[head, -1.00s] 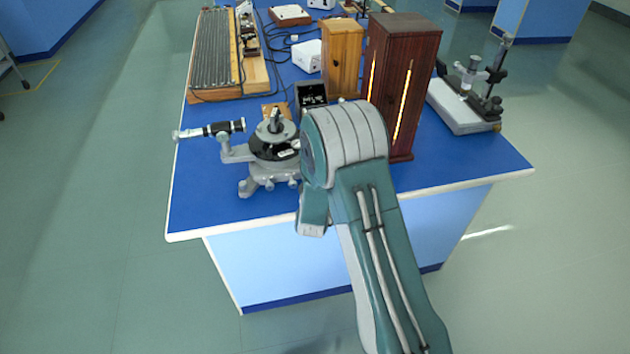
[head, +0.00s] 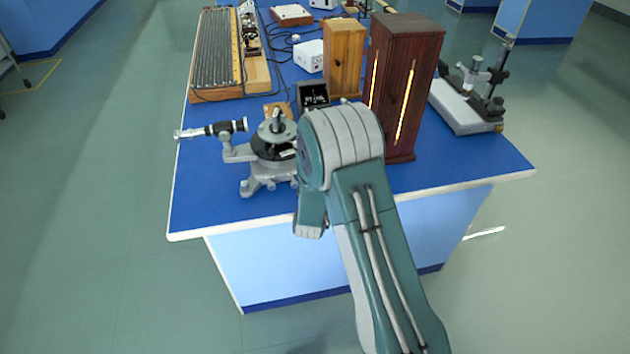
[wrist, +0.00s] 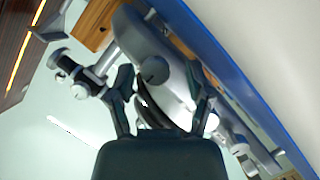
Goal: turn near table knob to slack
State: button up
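The grey spectrometer (head: 268,150) with a round table and side tube stands at the near edge of the blue bench in the head view. In the wrist view its grey body runs up the middle, with a round slotted grey knob (wrist: 155,70) on it. I cannot tell for sure that this is the near table knob. My gripper (wrist: 159,76) is open, with its dark fingers apart on either side of the knob in the picture. No contact shows, and the depth between them is unclear. In the head view my arm hides the gripper and part of the spectrometer.
A tall dark wooden box with a glowing slit (head: 405,85) stands just right of my arm. A lighter wooden box (head: 343,70) and a small black box (head: 312,95) stand behind. A grey instrument (head: 465,105) sits at the right. Bare blue bench top lies at the front left.

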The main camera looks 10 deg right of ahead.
jog(key=shift+s, duration=0.1)
jog(key=v, duration=1.1)
jog(key=shift+s+a, duration=0.2)
jog(key=shift+s, duration=0.15)
jog(key=shift+r, duration=0.2)
jog(key=s+a+r+m+g+y, duration=0.1)
jog(key=s+r+m+g+y, duration=0.3)
jog(key=r, duration=1.1)
jog(key=s+d+r+m+g, duration=0.1)
jog(key=s+r, duration=0.3)
jog(key=s, duration=0.6)
jog(key=s+d+r+m+g, duration=0.1)
jog(key=s+d+r+g, duration=0.2)
jog(key=s, duration=0.8)
jog(key=shift+s+d+r+g, duration=0.25)
jog(key=shift+d+r+g, duration=0.15)
jog(key=shift+d+r, duration=0.25)
